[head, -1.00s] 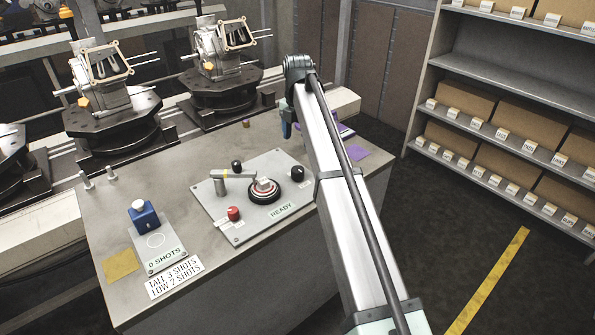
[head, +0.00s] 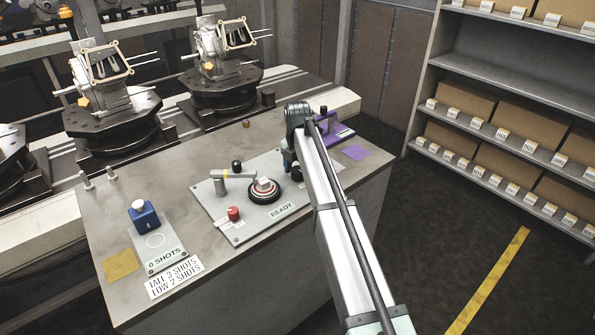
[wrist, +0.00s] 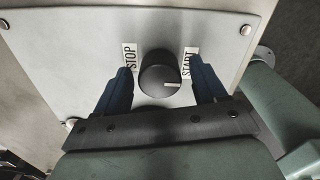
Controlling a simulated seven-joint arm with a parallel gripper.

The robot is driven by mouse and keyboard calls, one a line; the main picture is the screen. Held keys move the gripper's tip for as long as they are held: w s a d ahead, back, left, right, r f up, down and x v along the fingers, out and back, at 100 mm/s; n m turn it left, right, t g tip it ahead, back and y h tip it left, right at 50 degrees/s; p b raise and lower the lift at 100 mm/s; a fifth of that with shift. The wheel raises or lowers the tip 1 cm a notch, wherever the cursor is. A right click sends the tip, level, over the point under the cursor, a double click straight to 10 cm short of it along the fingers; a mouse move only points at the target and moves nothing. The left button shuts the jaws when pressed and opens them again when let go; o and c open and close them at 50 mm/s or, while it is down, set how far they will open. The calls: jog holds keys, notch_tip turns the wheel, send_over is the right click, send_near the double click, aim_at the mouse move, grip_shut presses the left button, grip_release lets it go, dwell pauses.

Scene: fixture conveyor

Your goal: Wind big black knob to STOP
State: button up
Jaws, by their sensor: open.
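In the wrist view the big black knob (wrist: 158,76) sits on a pale metal plate (wrist: 85,40). Its white pointer line points right, to the START label (wrist: 190,62). The STOP label (wrist: 130,57) is on the knob's left. My gripper (wrist: 160,68) is open, with one dark blue finger on each side of the knob. Whether the fingers touch it I cannot tell; a gap shows on both sides. In the head view my gripper (head: 288,160) is mostly hidden behind my arm, at the right edge of the READY panel (head: 225,205).
The READY panel also carries a grey lever (head: 235,176), a red button (head: 234,214) and a round black-and-white dial (head: 264,190). A blue block (head: 143,217) stands on the left plate. A purple fixture (head: 335,135) lies beyond my arm. Metal housings (head: 100,75) stand on turntables behind.

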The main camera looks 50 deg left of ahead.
jog(key=shift+f, duration=0.2)
jog(key=shift+c, duration=0.5)
jog(key=c, duration=1)
